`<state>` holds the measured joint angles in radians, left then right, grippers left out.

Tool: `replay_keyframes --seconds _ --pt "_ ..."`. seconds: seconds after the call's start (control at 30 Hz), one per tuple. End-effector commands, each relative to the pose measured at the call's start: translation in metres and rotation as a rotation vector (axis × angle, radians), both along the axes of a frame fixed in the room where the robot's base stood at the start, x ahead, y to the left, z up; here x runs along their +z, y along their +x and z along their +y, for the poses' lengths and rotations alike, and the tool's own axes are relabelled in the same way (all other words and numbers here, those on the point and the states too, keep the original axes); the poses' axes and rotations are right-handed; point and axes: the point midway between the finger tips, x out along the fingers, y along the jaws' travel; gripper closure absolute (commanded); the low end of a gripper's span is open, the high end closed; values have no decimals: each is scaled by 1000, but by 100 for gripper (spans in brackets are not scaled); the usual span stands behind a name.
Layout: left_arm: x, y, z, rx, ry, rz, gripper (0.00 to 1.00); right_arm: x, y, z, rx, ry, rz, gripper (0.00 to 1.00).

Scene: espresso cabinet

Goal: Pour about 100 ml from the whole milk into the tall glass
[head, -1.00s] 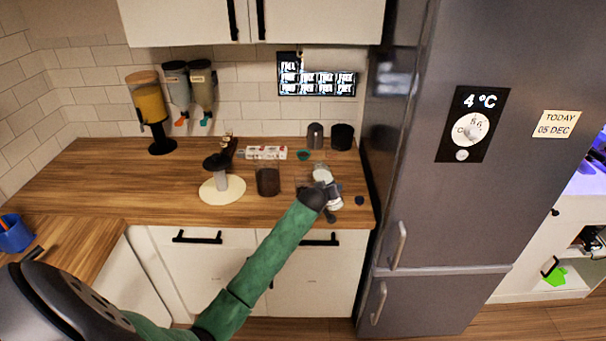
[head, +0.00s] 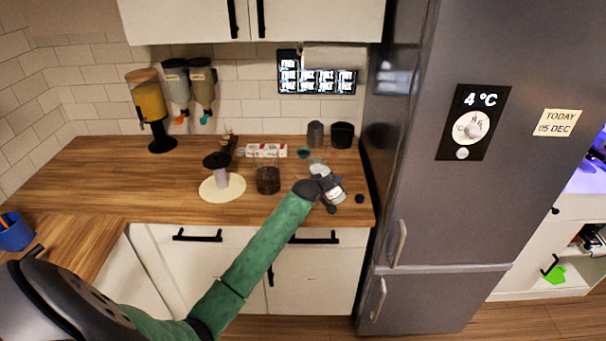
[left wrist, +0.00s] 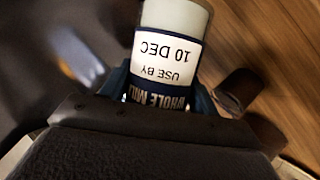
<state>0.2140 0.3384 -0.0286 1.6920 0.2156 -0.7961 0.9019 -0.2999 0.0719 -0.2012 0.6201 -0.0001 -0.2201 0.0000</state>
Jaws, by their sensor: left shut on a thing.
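The whole milk bottle (head: 334,192) is in my left gripper (head: 325,184) over the right end of the counter. In the left wrist view the bottle (left wrist: 168,20) sits between the jaws. Its white label reads "USE BY 10 DEC" and "WHOLE MILK", upside down in that picture. In the head view the bottle looks tilted, but its mouth is not clear. A faint clear shape (head: 317,166) stands just behind the gripper; I cannot tell whether it is the tall glass. My right gripper is not in view.
A dark-filled jar (head: 268,181) stands left of the gripper. A pale round mat (head: 232,192) bears a black-topped device. A small dark blue cap (head: 360,198) lies to the right. Two dark canisters (head: 342,134) stand behind. The fridge (head: 410,200) bounds the right side; the left counter is mostly clear.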

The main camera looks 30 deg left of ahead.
Motion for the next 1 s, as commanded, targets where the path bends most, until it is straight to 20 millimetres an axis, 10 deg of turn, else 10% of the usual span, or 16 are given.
replay_keyframes --seconds 1.0 --pt "8 0 -3 0 -84 -4 77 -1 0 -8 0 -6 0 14"
